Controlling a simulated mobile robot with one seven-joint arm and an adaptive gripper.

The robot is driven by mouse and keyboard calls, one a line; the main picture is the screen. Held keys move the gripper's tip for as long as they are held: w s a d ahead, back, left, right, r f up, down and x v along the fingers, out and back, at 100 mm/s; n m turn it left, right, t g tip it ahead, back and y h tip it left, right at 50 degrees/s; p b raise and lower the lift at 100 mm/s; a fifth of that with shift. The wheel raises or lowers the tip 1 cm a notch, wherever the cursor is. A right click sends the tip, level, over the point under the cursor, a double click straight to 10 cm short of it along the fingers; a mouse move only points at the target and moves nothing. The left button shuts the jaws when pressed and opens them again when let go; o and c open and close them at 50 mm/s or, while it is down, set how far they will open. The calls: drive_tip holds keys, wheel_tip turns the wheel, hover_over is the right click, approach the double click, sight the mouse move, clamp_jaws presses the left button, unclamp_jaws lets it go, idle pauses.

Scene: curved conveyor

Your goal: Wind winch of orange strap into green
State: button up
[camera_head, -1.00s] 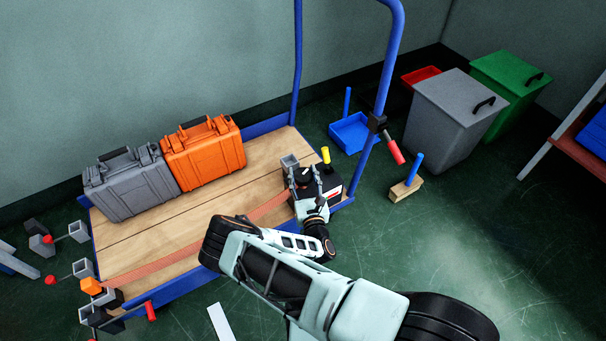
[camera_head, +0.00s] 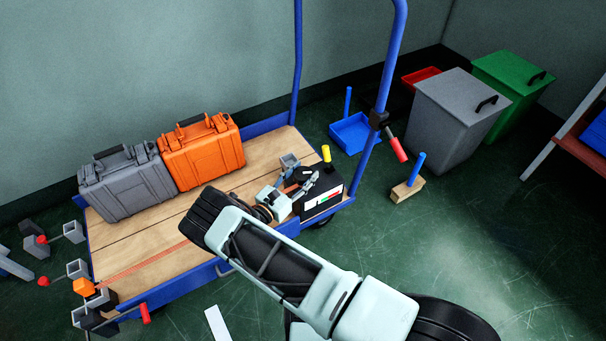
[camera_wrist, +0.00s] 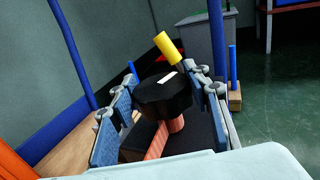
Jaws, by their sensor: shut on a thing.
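The winch is a black box (camera_head: 325,194) at the right end of the wooden cart deck. Its front carries a strip with white, green and red; the indicator's position is too small to tell. My gripper (camera_head: 299,180) reaches it from the left, with its fingers on both sides of the winch's round black knob (camera_wrist: 165,97), shut on it. The knob bears a white mark in the wrist view. The orange strap (camera_head: 150,260) runs along the deck from the left end; my arm hides its middle. Part of the strap (camera_wrist: 158,140) shows below the knob.
An orange case (camera_head: 203,153) and a grey case (camera_head: 128,184) stand at the deck's back. The cart's blue handle frame (camera_head: 384,80) rises right of the winch, near a yellow-tipped post (camera_head: 326,153). Grey bin (camera_head: 455,115) and green bin (camera_head: 512,85) stand beyond.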

drive_tip(key=shift+m+g+h, duration=0.7)
drive_tip(key=shift+h, duration=0.2)
drive_tip(key=o, duration=1.2)
drive_tip(key=shift+a, duration=0.1)
drive_tip(key=v, duration=1.1)
drive_tip(key=shift+s+a, duration=0.25)
drive_tip(key=shift+s, duration=0.1)
